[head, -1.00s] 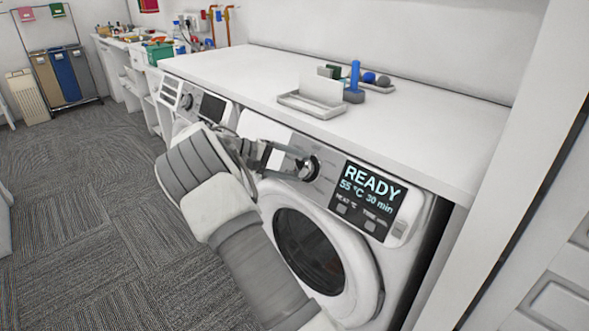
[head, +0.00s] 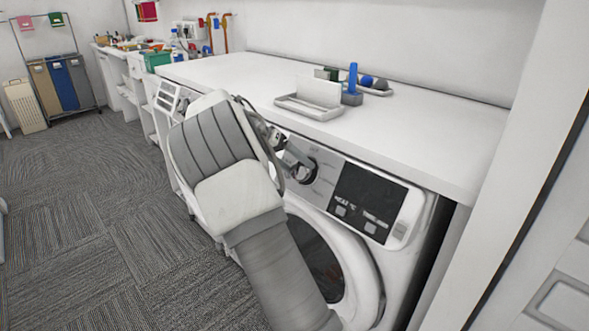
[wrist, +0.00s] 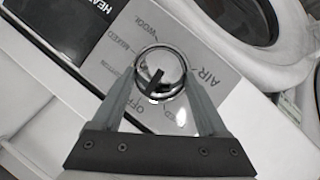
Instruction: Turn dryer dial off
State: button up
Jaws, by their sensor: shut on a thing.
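The dryer (head: 395,262) is the white front-loading machine under the counter, and its display (head: 352,198) is dark. Its round dial (head: 306,171) sits left of the display; the wrist view shows the dial (wrist: 161,66) with a chrome rim and a dark pointer bar directed toward the OFF label (wrist: 135,104). WOOL, MIXED, COTTON and AIR labels surround it. My gripper (wrist: 160,76) is shut on the dial, one finger on each side. In the head view my gripper (head: 296,160) is partly hidden behind my wrist.
The white counter (head: 430,135) above holds a tray (head: 308,107) and small blue and green items. A second machine's panel (head: 167,97) stands to the left, partly covered by my arm. The carpet floor (head: 120,210) on the left is clear.

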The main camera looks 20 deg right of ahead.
jog(key=shift+m+t, duration=0.3)
jog(key=shift+m, duration=0.1)
jog(key=shift+y, duration=0.3)
jog(key=o, duration=1.3)
jog(key=shift+c, duration=0.2)
jog(key=p+v, duration=0.4)
jog(key=v, duration=1.3)
jog(key=shift+a+r, duration=0.1)
jog(key=shift+r, duration=0.1)
